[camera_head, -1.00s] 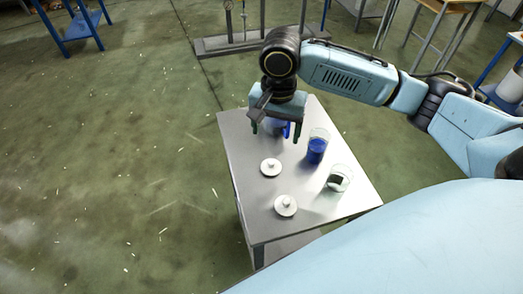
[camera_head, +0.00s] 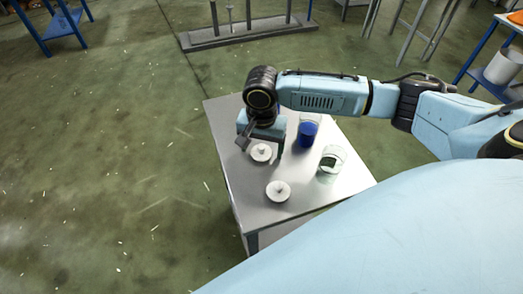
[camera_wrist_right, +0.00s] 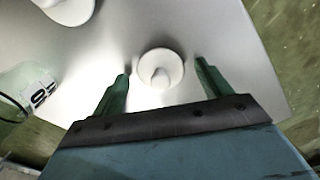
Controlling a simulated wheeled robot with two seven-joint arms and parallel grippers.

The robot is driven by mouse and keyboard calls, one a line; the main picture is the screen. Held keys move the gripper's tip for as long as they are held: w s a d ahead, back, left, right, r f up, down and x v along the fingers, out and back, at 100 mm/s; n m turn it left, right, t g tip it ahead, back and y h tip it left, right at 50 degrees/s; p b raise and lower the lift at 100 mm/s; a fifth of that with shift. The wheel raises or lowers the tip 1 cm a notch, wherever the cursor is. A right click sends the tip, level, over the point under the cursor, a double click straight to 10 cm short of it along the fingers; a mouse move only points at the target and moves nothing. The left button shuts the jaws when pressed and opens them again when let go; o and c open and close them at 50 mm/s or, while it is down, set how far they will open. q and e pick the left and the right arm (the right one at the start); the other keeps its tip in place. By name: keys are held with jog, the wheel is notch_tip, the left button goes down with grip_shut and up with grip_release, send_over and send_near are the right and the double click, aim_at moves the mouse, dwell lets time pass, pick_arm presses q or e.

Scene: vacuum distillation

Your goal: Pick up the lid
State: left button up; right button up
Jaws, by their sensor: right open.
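A round white lid with a small knob (camera_head: 261,153) lies on the metal table. It also shows in the right wrist view (camera_wrist_right: 160,82), centred between the fingers. A second white lid (camera_head: 278,191) lies nearer the front edge of the table. My right gripper (camera_head: 262,146) points down at the farther lid. It is open, with a green finger on each side of that lid and a gap to it on both sides. I cannot tell how high the fingertips are above the table. My left gripper is in neither view.
The table (camera_head: 226,120) also holds a beaker of blue liquid (camera_head: 308,132) and a clear beaker (camera_head: 331,164), both right of the lids. A beaker with printed marks (camera_wrist_right: 27,90) shows at the wrist view's left. Open green floor lies left of the table.

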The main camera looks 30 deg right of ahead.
jog(key=shift+f, duration=0.1)
jog(key=shift+c, duration=1.6)
jog(key=c, duration=0.7)
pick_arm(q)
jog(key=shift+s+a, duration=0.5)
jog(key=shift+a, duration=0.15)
pick_arm(e)
jog(key=shift+c, duration=0.2)
